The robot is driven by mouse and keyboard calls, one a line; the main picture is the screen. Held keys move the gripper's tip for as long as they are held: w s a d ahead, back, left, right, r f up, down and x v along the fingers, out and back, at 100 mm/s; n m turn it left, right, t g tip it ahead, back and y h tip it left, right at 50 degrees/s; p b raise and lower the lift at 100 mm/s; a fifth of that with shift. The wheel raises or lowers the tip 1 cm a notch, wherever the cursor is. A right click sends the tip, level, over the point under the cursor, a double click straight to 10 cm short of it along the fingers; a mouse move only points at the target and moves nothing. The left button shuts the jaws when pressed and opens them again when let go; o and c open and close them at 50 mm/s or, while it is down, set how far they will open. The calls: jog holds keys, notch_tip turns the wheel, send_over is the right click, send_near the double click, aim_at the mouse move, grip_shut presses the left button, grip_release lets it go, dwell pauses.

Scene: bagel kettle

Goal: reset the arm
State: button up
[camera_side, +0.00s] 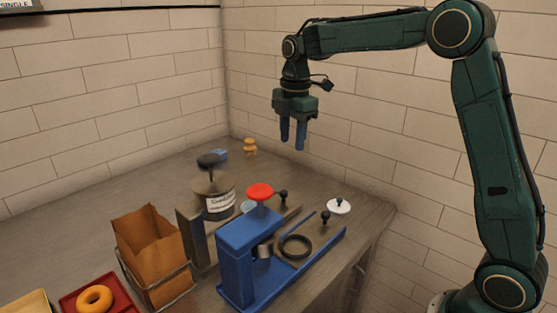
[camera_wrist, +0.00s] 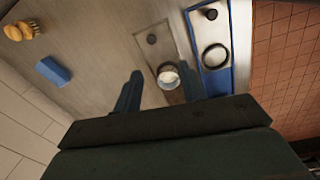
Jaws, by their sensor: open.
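My gripper (camera_side: 292,134) is raised high above the back of the counter, with its blue fingers pointing down and nothing between them. In the wrist view its two fingers (camera_wrist: 160,95) stand apart. Below it on the counter are a blue machine (camera_side: 240,250) with a red knob (camera_side: 260,192) and a dark ring (camera_side: 296,246) on its base. Left of that stands a grey-brown machine (camera_side: 188,232) with a labelled canister (camera_side: 219,205) and a black knob.
A brown paper bag (camera_side: 152,245) stands in a wire holder. A red tray (camera_side: 72,302) holds an orange ring-shaped bagel (camera_side: 95,298). A blue block (camera_wrist: 54,72) and yellow-brown items (camera_wrist: 22,30) are at the back. A white knobbed disc (camera_side: 339,206) lies at right. Brick walls stand behind.

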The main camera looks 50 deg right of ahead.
jog(key=s+a+r+m+t, duration=0.1)
jog(key=s+a+r+m, duration=0.1)
jog(key=s+r+m, duration=0.45)
jog(key=s+a+f+m+t, duration=0.1)
jog(key=s+m, duration=0.4)
jog(key=s, duration=0.7)
jog(key=s+a+f+m+t, duration=0.2)
jog(key=s+f+m+t, duration=0.1)
jog(key=s, duration=0.9)
jog(key=shift+a+f+m, duration=0.25)
jog(key=shift+f+m, duration=0.35)
jog(key=shift+m, duration=0.25)
